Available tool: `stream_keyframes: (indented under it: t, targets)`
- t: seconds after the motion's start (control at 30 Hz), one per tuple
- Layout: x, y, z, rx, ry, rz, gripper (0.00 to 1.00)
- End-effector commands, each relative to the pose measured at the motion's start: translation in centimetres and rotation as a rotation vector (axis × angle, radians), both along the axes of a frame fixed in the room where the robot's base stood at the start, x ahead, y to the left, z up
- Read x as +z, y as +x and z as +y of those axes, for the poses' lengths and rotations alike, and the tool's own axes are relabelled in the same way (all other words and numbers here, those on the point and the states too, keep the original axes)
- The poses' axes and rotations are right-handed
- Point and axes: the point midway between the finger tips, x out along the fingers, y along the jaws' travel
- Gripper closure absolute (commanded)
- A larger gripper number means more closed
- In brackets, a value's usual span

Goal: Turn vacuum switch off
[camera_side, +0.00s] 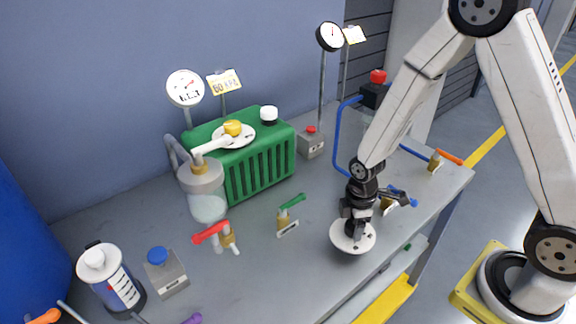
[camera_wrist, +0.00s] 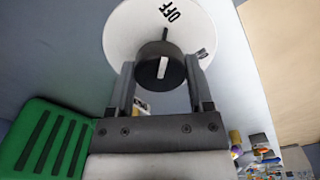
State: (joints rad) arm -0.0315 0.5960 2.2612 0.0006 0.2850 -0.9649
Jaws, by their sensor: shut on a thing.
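The vacuum switch is a white round dial (camera_side: 345,240) with a black knob, low at the front right of the bench in the side view. In the wrist view the dial (camera_wrist: 120,25) fills the top, and its black knob (camera_wrist: 152,72) has a white pointer mark, nearly upright in the picture. "OFF" is printed at the dial's top edge. A second label at its right is too small and partly hidden to read. My gripper (camera_side: 354,228) is over the dial. In the wrist view my gripper (camera_wrist: 161,82) has one finger on each side of the knob, shut on it.
A green ribbed pump (camera_side: 262,165) stands behind left, with a glass jar (camera_side: 206,190) beside it. Small valves with green (camera_side: 292,201), red (camera_side: 211,232), blue and orange (camera_side: 449,158) handles stand around the bench. A gauge (camera_side: 329,36) stands on a tall post behind.

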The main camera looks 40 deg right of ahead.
Motion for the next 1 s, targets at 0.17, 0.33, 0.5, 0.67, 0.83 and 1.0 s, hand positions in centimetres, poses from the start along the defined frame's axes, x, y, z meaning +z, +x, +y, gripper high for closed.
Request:
stream_keyframes:
  t: [0.17,0.33,0.5,0.67,0.83,1.0]
  targets:
    - [0.0,0.0,0.0,0.004,-0.001,0.001,0.21]
    - [0.0,0.0,0.0,0.002,-0.001,0.001,0.00]
    - [0.0,0.0,0.0,0.001,0.000,0.000,0.00]
    - [0.4,0.0,0.0,0.001,0.000,-0.001,0.00]
    - [1.3,0.1,0.0,0.001,-0.001,-0.003,0.00]
    - [2.8,0.0,0.0,0.001,-0.001,-0.003,0.00]
